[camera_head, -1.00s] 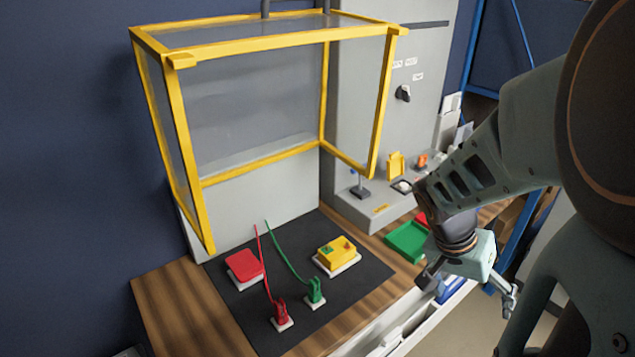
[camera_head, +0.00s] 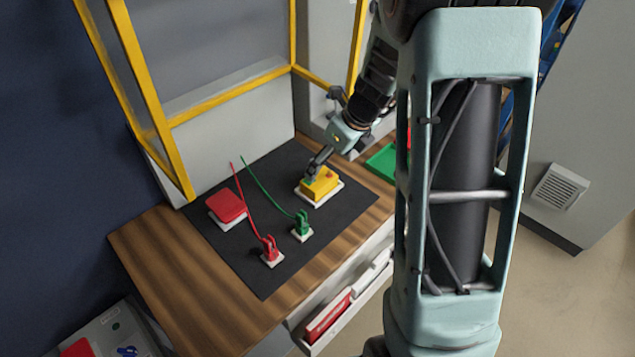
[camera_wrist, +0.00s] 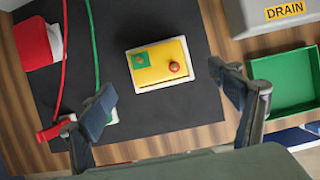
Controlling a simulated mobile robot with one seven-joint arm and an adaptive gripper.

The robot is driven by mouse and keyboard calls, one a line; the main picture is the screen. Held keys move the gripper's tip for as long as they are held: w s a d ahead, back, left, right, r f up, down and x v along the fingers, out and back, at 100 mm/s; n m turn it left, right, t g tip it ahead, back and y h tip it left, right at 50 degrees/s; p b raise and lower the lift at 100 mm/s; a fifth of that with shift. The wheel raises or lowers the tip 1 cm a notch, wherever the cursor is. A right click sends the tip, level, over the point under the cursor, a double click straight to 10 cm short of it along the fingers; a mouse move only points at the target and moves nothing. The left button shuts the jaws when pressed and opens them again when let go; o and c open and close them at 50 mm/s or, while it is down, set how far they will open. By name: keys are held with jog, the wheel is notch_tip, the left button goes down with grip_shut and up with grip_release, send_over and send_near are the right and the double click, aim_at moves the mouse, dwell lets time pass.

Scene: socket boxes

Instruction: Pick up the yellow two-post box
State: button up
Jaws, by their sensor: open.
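The yellow two-post box (camera_head: 322,184) sits on a white base on the black mat (camera_head: 268,265). In the wrist view the yellow box (camera_wrist: 155,68) shows a green square post at its left and a red round post at its right. My gripper (camera_head: 318,160) is over the box in the head view, partly covering its far left side. In the wrist view my gripper (camera_wrist: 165,105) is open, with its two fingers wide apart to the left and right of the box. The fingers appear apart from the box, and nothing is between them but the view of it.
A red box (camera_head: 227,206) lies left on the mat. A red plug (camera_head: 270,249) and a green plug (camera_head: 302,224) with upright cables stand in front. A green tray (camera_head: 383,164) is at the right. A yellow-framed guard (camera_head: 150,90) stands behind.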

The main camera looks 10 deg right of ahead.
aim_at(320, 178)
jog(key=x, duration=0.5)
jog(key=b+x, duration=0.1)
jog(key=x, duration=0.2)
jog(key=shift+s+a+f, duration=0.1)
jog(key=shift+s+f, duration=0.1)
jog(key=shift+f, duration=0.15)
jog(key=c, duration=1.2)
